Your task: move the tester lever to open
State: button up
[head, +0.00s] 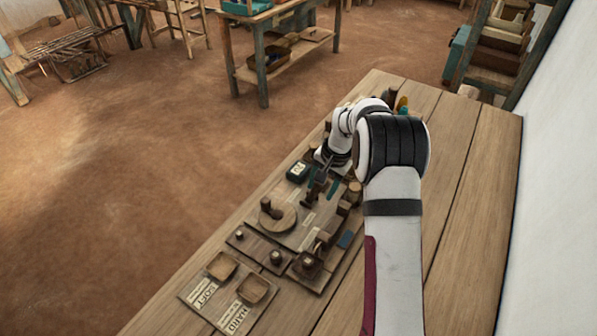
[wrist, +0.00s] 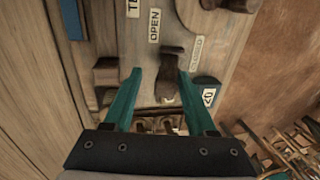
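The tester lever (wrist: 170,72) is a dark wooden piece on a pale wooden board (wrist: 135,45) in the wrist view. An OPEN label (wrist: 154,25) and a CLOSED label (wrist: 197,52) lie just beyond it. The lever stands nearer the CLOSED label, but its exact setting is hard to tell. My gripper (wrist: 160,73) is open, its two teal fingers on either side of the lever. The lever is closer to the right finger; I cannot tell if they touch. In the head view my gripper (head: 321,178) is over the bench, and the lever is hard to make out there.
A dark numbered block (head: 297,171) sits left of my gripper in the head view. A wooden disc with a knob (head: 278,216) and two small trays marked SOFT (head: 221,265) and HARD (head: 253,289) lie nearer. The right side of the bench (head: 470,190) is clear.

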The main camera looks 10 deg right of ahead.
jog(key=shift+s+d+f, duration=0.1)
jog(key=shift+s+d, duration=0.1)
jog(key=shift+w, duration=0.1)
jog(key=shift+w+a, duration=0.25)
jog(key=shift+a, duration=0.05)
jog(key=shift+o, duration=0.8)
notch_tip(320, 180, up, 7)
jog(key=shift+f, duration=0.2)
